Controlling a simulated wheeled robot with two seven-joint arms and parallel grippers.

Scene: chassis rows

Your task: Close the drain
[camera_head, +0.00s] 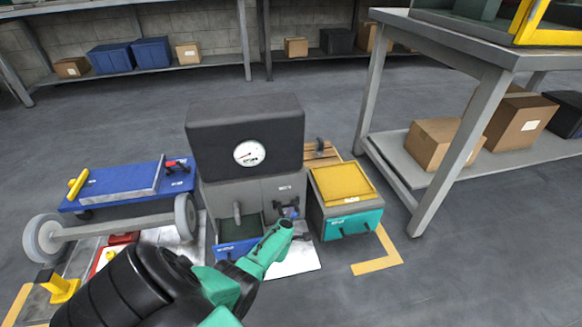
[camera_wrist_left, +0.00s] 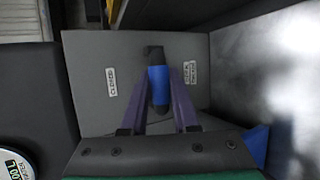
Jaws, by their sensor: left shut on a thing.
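A grey machine with a dark top housing (camera_head: 245,125) and a round white gauge (camera_head: 249,153) stands on the floor at the centre of the head view. On its lower right front is a small lever with a blue grip (camera_head: 294,213), largely hidden by my arm there. In the left wrist view the blue grip (camera_wrist_left: 158,86) lies between the two dark purple fingers of my left gripper (camera_wrist_left: 159,80), which is shut on it. The lever's black end shows beyond the fingers. Small white labels sit on the panel either side of it. My right gripper is not in view.
A spout (camera_head: 237,211) hangs above a blue bin (camera_head: 238,249) left of the lever. A teal box with a yellow top (camera_head: 343,184) stands close on the right. A blue cart (camera_head: 125,186) and a wheeled axle (camera_head: 110,226) are left. A workbench (camera_head: 455,45) stands right.

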